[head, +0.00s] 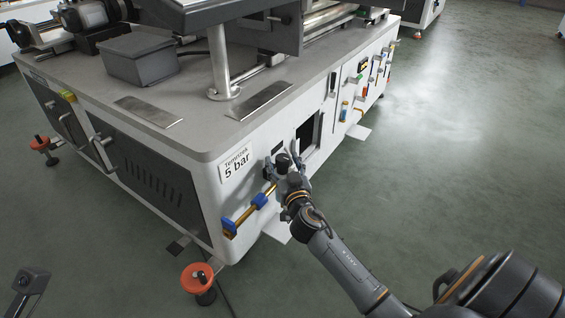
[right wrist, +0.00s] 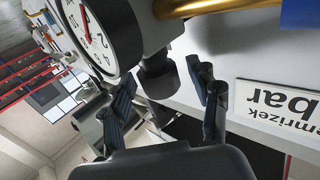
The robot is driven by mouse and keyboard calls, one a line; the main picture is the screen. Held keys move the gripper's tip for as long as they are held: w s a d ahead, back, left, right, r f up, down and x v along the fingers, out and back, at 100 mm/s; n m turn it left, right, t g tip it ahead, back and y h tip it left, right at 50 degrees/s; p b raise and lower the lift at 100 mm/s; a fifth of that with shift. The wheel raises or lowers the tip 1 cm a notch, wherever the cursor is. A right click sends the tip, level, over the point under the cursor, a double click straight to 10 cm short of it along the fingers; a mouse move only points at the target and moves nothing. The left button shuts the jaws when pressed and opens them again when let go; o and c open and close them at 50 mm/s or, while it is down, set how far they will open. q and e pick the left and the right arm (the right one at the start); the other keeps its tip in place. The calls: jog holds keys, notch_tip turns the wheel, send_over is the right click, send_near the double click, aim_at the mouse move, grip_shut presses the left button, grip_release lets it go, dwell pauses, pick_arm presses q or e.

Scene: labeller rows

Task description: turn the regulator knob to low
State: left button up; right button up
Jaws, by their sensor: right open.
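The dark regulator knob (right wrist: 156,76) sits below a white round gauge (right wrist: 98,34) in the right wrist view. My right gripper (right wrist: 161,74) is open, with one finger on each side of the knob. There seems to be a gap at the right finger; I cannot tell whether the left finger touches. In the head view, the right gripper (head: 283,163) is at the machine's front panel, with the dark knob (head: 283,159) between its fingers. The knob's setting marks cannot be read. A grey part of my left arm shows at the lower left; its jaw state is unclear.
A white label (head: 236,163) reading 5 bar is left of the gripper. A brass pipe with blue fittings (head: 260,200) runs just below. A dark opening (head: 308,134) is to the right. An orange-topped foot (head: 198,278) stands at the corner. The floor at right is clear.

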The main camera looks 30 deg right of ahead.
jog(key=shift+w+d, duration=0.15)
jog(key=shift+w, duration=0.3)
jog(key=shift+c, duration=0.2)
jog(key=c, duration=1.2)
jog(key=shift+o, duration=0.2)
jog(key=shift+y, duration=0.3)
